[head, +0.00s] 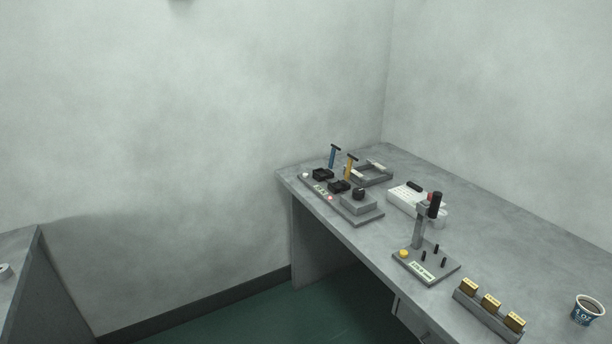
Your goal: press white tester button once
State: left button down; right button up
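A grey panel (361,220) lies at the far left end of the right-hand grey worktop. A small round white button (306,175) sits at its left corner, and a small reddish button (331,198) sits on its front edge. The panel also carries black blocks with a blue-handled lever (333,157) and a yellow-handled lever (349,168), and a grey block with a black knob (358,194). I cannot read its label. Neither of my grippers is in view.
On the worktop (480,200) stand a grey frame (376,174), a white device (405,196), a press stand with a yellow button (403,254), a rack of brass blocks (490,301) and a paper cup (588,310). Another surface (18,246) is at left. Green floor (230,318) lies between.

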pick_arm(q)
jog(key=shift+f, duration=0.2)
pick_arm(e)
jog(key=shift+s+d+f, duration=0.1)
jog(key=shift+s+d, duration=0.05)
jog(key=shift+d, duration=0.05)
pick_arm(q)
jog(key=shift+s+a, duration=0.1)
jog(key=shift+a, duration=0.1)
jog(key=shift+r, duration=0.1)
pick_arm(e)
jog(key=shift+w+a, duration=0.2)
pick_arm(q)
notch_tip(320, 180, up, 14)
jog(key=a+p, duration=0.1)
jog(key=p, duration=1.5)
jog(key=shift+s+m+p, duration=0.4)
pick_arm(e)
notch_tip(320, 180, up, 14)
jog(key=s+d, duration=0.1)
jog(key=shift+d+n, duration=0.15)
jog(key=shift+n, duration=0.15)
